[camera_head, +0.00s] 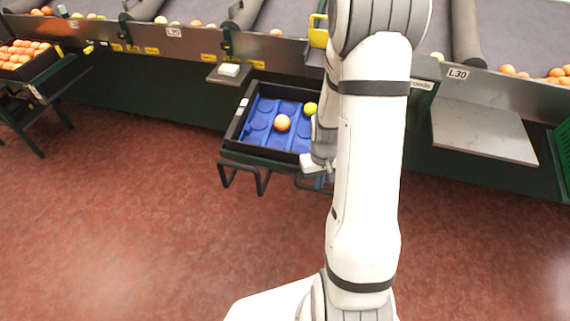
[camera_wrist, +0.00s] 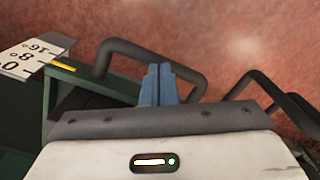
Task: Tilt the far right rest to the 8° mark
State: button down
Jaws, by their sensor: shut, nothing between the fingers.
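A green-framed rest (camera_head: 262,159) with black loop handles (camera_head: 241,170) holds a black crate (camera_head: 232,128) with a blue cupped insert, below the conveyor. My gripper (camera_head: 320,180) is at its front right corner, partly hidden by my arm. In the wrist view my gripper (camera_wrist: 158,80) has its blue fingers shut and empty, overlapping a black loop handle (camera_wrist: 135,50); I cannot tell whether they touch it. A white scale plate (camera_wrist: 36,56) marked 0, 8 and 16 is at the left. A yellow pointer (camera_wrist: 62,66) lies beside it; I cannot tell its exact reading.
An orange (camera_head: 282,123) and a yellow-green fruit (camera_head: 310,108) lie in the crate. A crate of oranges (camera_head: 25,57) stands on another rest at the far left. A grey shelf (camera_head: 485,130) is at right. The red floor (camera_head: 130,220) in front is clear.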

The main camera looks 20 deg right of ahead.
notch_tip(320, 180, up, 9)
jog(key=p, duration=0.6)
dwell(0.7)
jog(key=s+a+r+t+p, duration=0.1)
jog(key=s+a+r, duration=0.2)
jog(key=r, duration=0.5)
jog(key=s+a+r+p, duration=0.2)
jog(key=s+a+r, duration=0.2)
jog(key=r, duration=0.5)
jog(key=s+a+r+t+p, duration=0.1)
jog(key=s+a+r, duration=0.3)
jog(key=r, duration=0.5)
jog(key=shift+s+a+n+t, duration=0.3)
jog(key=shift+s+n, duration=0.1)
jog(key=shift+s, duration=0.15)
dwell(0.5)
